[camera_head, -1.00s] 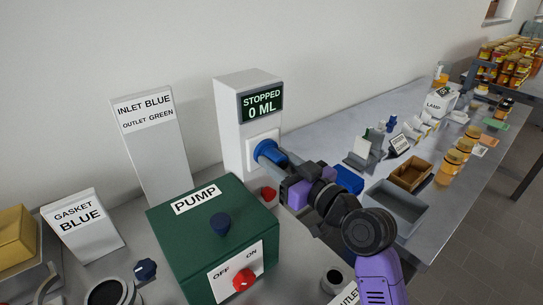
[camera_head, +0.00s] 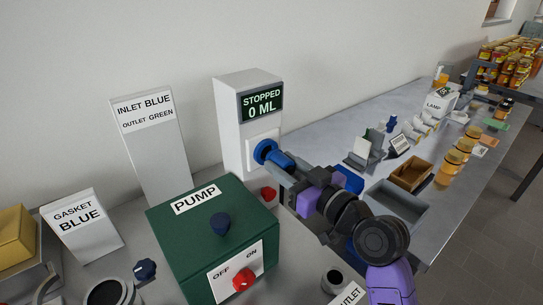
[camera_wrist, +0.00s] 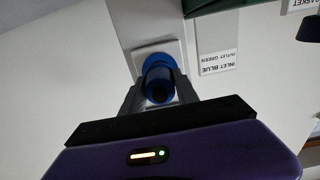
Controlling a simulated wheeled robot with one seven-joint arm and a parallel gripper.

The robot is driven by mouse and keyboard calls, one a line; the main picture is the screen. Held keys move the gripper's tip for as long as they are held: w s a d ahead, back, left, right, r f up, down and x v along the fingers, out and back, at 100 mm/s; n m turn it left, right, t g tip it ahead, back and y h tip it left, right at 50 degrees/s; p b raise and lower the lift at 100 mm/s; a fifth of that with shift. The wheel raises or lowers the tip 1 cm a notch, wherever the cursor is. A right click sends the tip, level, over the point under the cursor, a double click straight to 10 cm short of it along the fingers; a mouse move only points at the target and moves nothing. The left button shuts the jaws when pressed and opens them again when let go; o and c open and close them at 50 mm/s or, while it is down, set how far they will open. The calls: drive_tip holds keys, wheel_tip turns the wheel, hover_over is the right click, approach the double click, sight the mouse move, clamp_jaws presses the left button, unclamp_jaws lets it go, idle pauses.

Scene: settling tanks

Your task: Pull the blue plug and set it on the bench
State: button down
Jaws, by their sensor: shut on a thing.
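The blue plug (camera_head: 266,152) has a round flange and a thick handle. It is at the white socket plate on the front of the white meter post (camera_head: 232,135), whose screen reads STOPPED, 0 ML. My gripper (camera_head: 282,163) is shut on the plug's handle. In the wrist view the plug (camera_wrist: 158,62) is between the two fingers of my gripper (camera_wrist: 158,90), with its flange in front of the white plate (camera_wrist: 176,48). I cannot tell whether the flange touches the plate. The grey bench (camera_head: 335,130) runs away to the right.
A green pump box (camera_head: 172,225) with a dark blue knob and a red switch stands left of my arm. A red knob (camera_head: 268,194) is below the plug. A grey tray (camera_head: 398,203), a brown tray (camera_head: 411,172) and several jars crowd the bench. Bare bench shows along the wall.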

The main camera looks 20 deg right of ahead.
sight(289, 169)
drive_tip(key=shift+v, duration=1.85)
